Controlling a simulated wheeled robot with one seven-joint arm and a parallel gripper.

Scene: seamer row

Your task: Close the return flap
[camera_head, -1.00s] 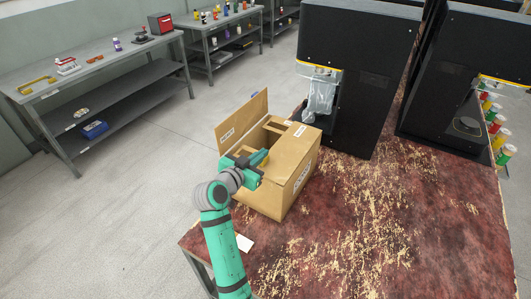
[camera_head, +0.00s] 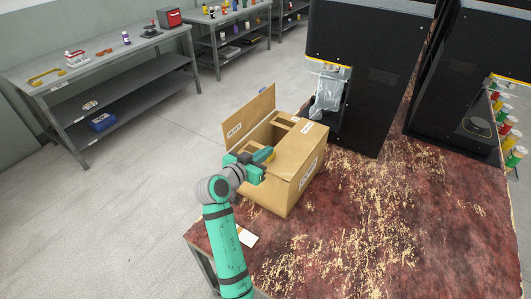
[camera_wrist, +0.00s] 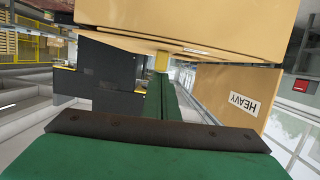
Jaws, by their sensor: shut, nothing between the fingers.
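A tan cardboard box (camera_head: 292,190) stands on the worn red table. One flap (camera_head: 251,112) stands raised along its left side and carries a printed label. The same flap shows in the wrist view (camera_wrist: 235,92), where its label reads "HEAVY" upside down. The box top is partly open between this flap and a tan panel on the right. My gripper (camera_head: 263,154) is shut and empty, at the near left part of the box top. In the wrist view its yellow tip (camera_wrist: 162,60) is at the edge of a large tan panel (camera_wrist: 200,25); I cannot tell whether they touch.
A black machine (camera_head: 362,75) with a clear bag stands just behind the box, and another (camera_head: 465,80) stands to the right. A small white card (camera_head: 247,237) lies near the table's left edge. The table's front right is clear. Grey shelves (camera_head: 95,65) stand across the floor.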

